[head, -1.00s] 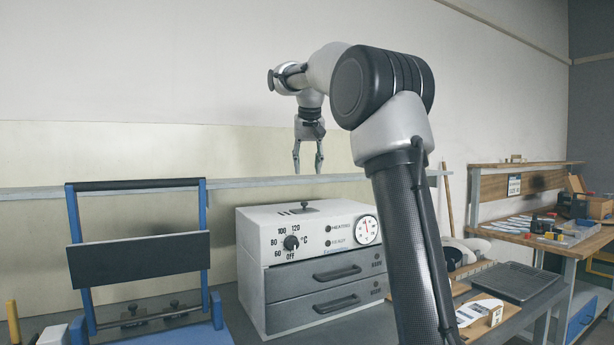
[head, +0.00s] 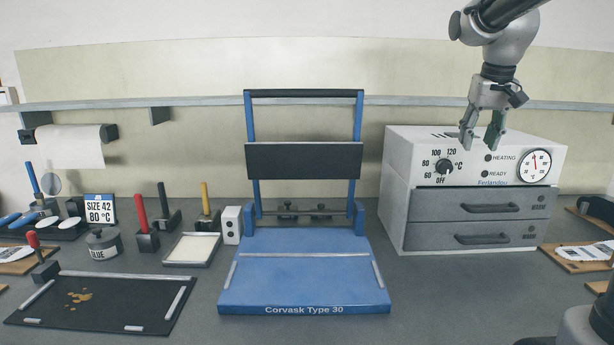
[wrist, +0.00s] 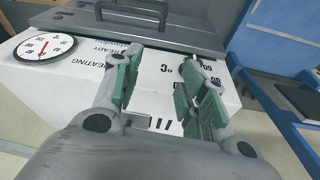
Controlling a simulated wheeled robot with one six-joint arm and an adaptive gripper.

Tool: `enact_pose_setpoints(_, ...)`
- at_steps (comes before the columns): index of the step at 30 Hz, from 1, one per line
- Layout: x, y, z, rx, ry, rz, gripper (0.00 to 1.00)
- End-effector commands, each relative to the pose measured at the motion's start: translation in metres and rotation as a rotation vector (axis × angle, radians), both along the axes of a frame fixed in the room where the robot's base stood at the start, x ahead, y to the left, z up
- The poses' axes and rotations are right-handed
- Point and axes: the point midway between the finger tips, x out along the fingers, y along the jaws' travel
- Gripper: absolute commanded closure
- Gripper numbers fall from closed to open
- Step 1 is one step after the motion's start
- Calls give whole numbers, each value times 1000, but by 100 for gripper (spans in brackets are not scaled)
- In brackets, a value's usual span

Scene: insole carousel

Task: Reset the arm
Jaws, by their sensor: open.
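My gripper (head: 482,138) is open and empty, pointing down in the head view. It hangs in front of the upper part of the white heater box, with its fingers apart. In the wrist view, my gripper (wrist: 160,85) shows two green-padded fingers spread apart with nothing between them. The heater (head: 400,165) has a temperature knob (head: 445,166), a round dial (head: 535,166) and two grey drawers, both of which look shut. The heater's face also shows beyond the fingers in the wrist view (wrist: 90,75). Whether the fingers touch the heater is not clear.
A blue press (head: 300,275) with an upright frame stands left of the heater. A black mat (head: 110,305), a glue pot (head: 103,243) and several tools lie further left. Insole boards (head: 580,257) lie at the right. A shelf (head: 200,101) runs along the wall.

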Motion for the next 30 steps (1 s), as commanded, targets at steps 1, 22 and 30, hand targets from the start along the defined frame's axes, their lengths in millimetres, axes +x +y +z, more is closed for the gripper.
enact_pose_setpoints(1, -38, 8, -15, 6, 8, 27, 58)
enact_pose_setpoints(22, -265, 43, -103, 28, -101, 142, 58)
enact_pose_setpoints(30, -264, 43, -103, 28, -99, 142, 58)
